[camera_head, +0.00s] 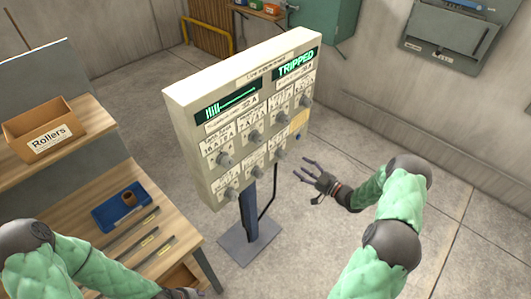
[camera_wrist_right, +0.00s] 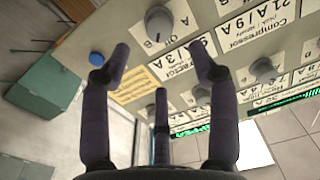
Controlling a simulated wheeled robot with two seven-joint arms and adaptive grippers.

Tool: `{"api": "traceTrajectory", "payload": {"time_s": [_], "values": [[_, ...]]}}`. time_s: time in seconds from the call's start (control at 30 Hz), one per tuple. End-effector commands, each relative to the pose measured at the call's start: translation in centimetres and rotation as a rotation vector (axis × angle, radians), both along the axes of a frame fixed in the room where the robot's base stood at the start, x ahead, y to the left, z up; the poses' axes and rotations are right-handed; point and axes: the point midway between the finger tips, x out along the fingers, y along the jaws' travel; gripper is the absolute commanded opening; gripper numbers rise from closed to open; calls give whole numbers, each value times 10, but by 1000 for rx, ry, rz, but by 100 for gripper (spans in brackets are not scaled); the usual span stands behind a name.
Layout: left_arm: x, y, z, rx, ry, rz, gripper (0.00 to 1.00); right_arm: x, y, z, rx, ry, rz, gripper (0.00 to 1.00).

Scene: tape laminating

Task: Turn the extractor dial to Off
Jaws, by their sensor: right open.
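The extractor dial (camera_head: 280,153) is the rightmost round grey knob of the bottom row on the beige panel (camera_head: 187,140). In the right wrist view, which shows the panel upside down, the extractor dial (camera_wrist_right: 160,22) sits above its partly hidden "Extractor" label (camera_wrist_right: 180,65). I cannot read its pointer setting. My right gripper (camera_head: 303,170) is open and empty, apart from the panel at its lower right. Its fingers (camera_wrist_right: 160,55) spread on either side below the dial in the wrist view. My left gripper (camera_head: 183,293) is barely visible at the bottom edge.
Several other dials surround it, including one beside it to the left (camera_head: 257,172). A yellow note (camera_head: 300,121) and blue button (camera_head: 298,136) are on its right. The display (camera_head: 296,64) reads "TRIPPED". A wooden workbench (camera_head: 165,205) stands left; floor to the right is clear.

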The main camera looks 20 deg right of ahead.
Motion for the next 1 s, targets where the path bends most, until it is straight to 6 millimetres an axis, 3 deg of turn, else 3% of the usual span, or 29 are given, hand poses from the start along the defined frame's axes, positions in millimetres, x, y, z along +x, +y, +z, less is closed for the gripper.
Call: {"api": "traceTrajectory", "payload": {"time_s": [0.6,1.0], "values": [[0,0,0,0,0,0,40,84,38,-1,0,1,3,60],[0,0,0,0,0,0,40,97,44,-1,1,1,1,60]]}}
